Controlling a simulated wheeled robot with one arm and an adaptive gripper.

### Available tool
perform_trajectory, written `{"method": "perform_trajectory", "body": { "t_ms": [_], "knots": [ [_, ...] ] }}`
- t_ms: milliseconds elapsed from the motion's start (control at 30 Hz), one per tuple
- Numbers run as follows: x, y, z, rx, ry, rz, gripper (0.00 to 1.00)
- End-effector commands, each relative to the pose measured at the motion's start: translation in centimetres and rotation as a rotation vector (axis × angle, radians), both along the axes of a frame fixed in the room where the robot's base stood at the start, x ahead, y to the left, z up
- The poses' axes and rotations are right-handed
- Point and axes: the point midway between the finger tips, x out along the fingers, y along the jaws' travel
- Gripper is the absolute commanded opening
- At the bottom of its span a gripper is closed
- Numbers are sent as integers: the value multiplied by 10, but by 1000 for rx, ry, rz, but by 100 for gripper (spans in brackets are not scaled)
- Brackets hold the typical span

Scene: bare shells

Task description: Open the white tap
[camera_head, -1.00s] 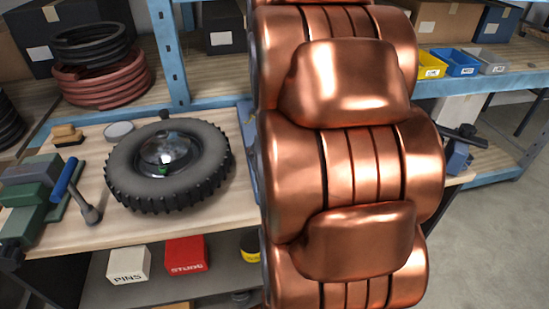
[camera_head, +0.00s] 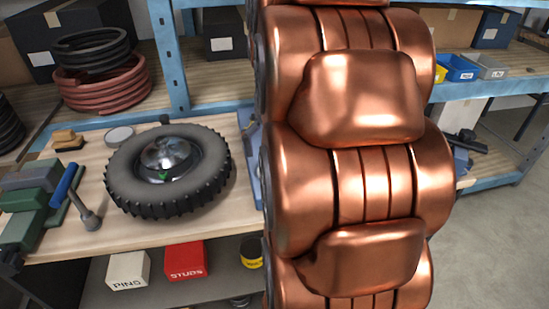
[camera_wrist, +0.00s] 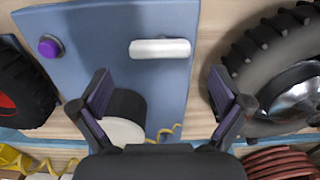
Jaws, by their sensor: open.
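A short white bar-like handle (camera_wrist: 160,48), which looks like the white tap, is on a blue-grey panel (camera_wrist: 95,50) in the wrist view. My gripper (camera_wrist: 163,95) is open and empty, its two dark fingers apart. In that picture the white handle lies just beyond the fingertips, between them; I see no contact. A purple round knob (camera_wrist: 49,47) is on the same panel to the left. In the head view, my copper arm hides the white handle and most of the panel; only a blue edge (camera_head: 252,160) shows.
A black-sided cylinder with a pale face (camera_wrist: 122,120) is close by the left finger. A black tyre with a metal hub (camera_head: 168,170) lies on the bench beside the panel. A green vise (camera_head: 30,205) is farther left. Shelves with coiled hoses (camera_head: 100,80) stand behind.

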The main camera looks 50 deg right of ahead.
Motion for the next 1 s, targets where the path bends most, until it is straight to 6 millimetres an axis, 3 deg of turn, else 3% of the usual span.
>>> {"method": "perform_trajectory", "body": {
  "t_ms": [300,500,1000],
  "knots": [
    [1,-1,46,-5,-5,2,100],
    [1,0,62,-3,-4,2,100],
    [0,0,68,-1,-1,1,100]
  ]
}}
